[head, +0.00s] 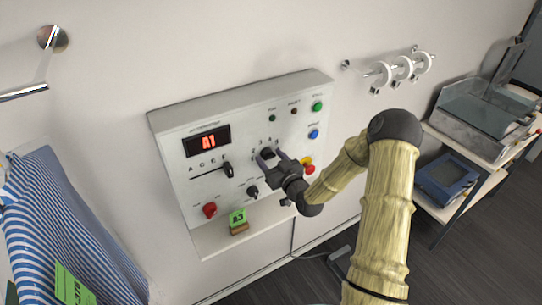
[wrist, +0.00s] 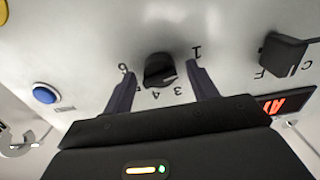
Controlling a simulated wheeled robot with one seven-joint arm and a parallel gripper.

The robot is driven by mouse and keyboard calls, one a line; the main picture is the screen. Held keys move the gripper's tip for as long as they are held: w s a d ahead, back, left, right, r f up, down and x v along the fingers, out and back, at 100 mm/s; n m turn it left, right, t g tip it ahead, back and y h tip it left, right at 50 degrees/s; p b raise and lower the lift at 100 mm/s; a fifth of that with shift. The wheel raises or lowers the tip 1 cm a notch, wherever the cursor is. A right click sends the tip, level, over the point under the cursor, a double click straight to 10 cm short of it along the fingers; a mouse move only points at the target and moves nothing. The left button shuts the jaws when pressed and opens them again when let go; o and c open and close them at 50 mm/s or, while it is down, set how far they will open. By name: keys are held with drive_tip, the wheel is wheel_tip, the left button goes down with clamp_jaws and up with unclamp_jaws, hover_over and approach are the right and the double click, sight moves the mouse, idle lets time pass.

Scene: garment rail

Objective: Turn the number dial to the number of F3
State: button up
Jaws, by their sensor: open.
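The number dial (wrist: 158,70) is a black knob on the grey control panel, with numbers such as 1, 3, 4 and 6 around it. My gripper (wrist: 159,74) is open, with one finger on each side of the dial. In the head view my gripper (head: 271,156) reaches the panel and partly hides the dial. The red display (head: 207,141) reads A1.
A black letter slider handle (head: 228,169) sits left of the dial, at the right end of its slot. A red knob (head: 209,210), a black knob (head: 252,191) and coloured buttons are also on the panel. Striped cloth (head: 70,235) hangs at left; a shelf (head: 470,150) stands at right.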

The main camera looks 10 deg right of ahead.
drive_tip(key=c, duration=0.9)
drive_tip(key=shift+f+m+b, duration=0.1)
drive_tip(key=shift+m+b, duration=0.2)
drive_tip(key=shift+b, duration=0.05)
drive_tip(key=shift+m+b, duration=2.45)
drive_tip(key=shift+m, duration=5.15)
